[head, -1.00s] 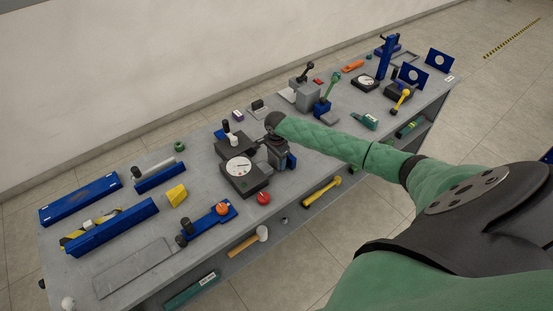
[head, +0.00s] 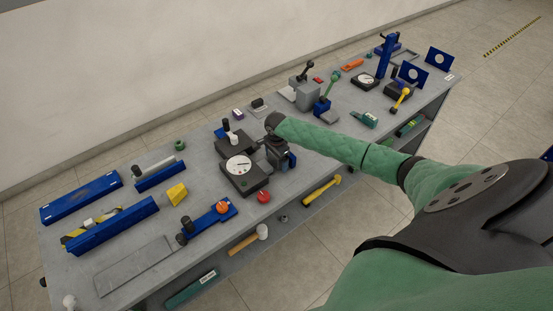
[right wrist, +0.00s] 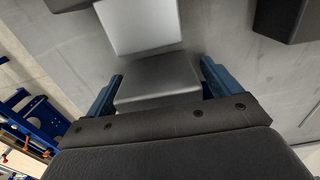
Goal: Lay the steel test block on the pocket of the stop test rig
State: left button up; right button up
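My right gripper (head: 284,158) is above the middle of the bench, just right of a dark unit with a white dial (head: 240,175). In the right wrist view a smooth grey block, seemingly the steel test block (right wrist: 157,84), sits between the two blue fingers, which appear to touch its sides. A lighter grey block-like piece (right wrist: 140,24) shows just beyond it. In the head view my gripper and arm hide most of the block. The dial unit and the black piece behind it look like the stop test rig; its pocket cannot be made out. My left gripper is out of view.
A red knob (head: 263,196) is in front of the dial unit. A yellow wedge (head: 177,194) and blue rails (head: 113,226) lie to the left. A grey box with a lever (head: 307,95) stands further right. A flat grey plate (head: 133,266) lies at the near left.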

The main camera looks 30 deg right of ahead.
jog(key=shift+r+b, duration=0.5)
notch_tip(320, 180, up, 4)
jog(key=shift+b, duration=0.9)
jog(key=shift+r, duration=0.9)
jog(key=shift+r+b, duration=0.35)
jog(key=shift+r, duration=0.1)
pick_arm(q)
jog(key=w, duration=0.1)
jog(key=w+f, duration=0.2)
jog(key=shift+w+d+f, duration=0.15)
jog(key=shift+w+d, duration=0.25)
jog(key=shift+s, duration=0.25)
